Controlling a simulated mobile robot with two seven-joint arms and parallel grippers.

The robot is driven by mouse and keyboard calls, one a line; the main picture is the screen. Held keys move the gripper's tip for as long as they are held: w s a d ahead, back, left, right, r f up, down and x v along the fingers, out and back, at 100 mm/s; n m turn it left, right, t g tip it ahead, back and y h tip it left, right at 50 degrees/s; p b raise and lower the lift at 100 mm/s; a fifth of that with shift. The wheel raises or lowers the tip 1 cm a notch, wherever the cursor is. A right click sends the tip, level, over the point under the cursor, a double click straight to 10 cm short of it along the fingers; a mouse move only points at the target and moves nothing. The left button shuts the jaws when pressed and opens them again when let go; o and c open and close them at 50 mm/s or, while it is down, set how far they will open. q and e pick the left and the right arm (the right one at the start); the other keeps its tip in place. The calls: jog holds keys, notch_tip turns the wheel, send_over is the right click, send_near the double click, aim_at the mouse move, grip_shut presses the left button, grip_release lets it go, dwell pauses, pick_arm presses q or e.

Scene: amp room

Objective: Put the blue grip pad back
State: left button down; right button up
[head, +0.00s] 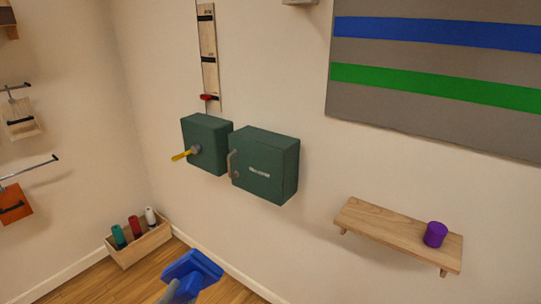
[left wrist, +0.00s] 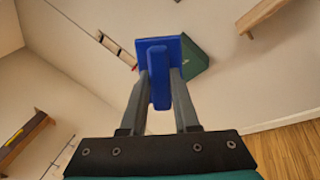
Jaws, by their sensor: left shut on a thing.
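The blue grip pad (head: 192,270) is a flat blue plate with a raised handle, at the bottom of the head view. My left gripper (head: 171,291) is shut on its handle and holds it up in the air, apart from the wall. In the left wrist view the pad (left wrist: 159,62) sits between the two grey fingers, its plate facing away from the gripper. My right gripper is not in view.
Two dark green boxes (head: 265,166) are on the wall, one with a yellow lever (head: 184,154). A wooden shelf (head: 385,229) holds a purple cylinder (head: 435,234). A wooden crate (head: 140,248) with three coloured cylinders stands on the floor. Hanging boards (head: 22,123) line the left wall.

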pick_arm(q)
jog(key=shift+w+a+r+n+t+y, duration=0.1)
jog(key=shift+w+a+r+n+y, duration=0.1)
jog(key=shift+n+y, duration=0.5)
jog(key=shift+w+a+r+n+t+y, duration=0.15)
jog(key=shift+n+y, duration=0.2)
jog(key=shift+y, duration=0.6)
jog(key=shift+w+a+r+n+t+y, duration=0.1)
jog(key=shift+a+r+n+y, duration=0.1)
jog(key=shift+n+y, duration=0.5)
notch_tip(320, 180, down, 24)
jog(key=b, duration=2.4)
jog(key=shift+w+r, duration=0.1)
jog(key=shift+w, duration=0.05)
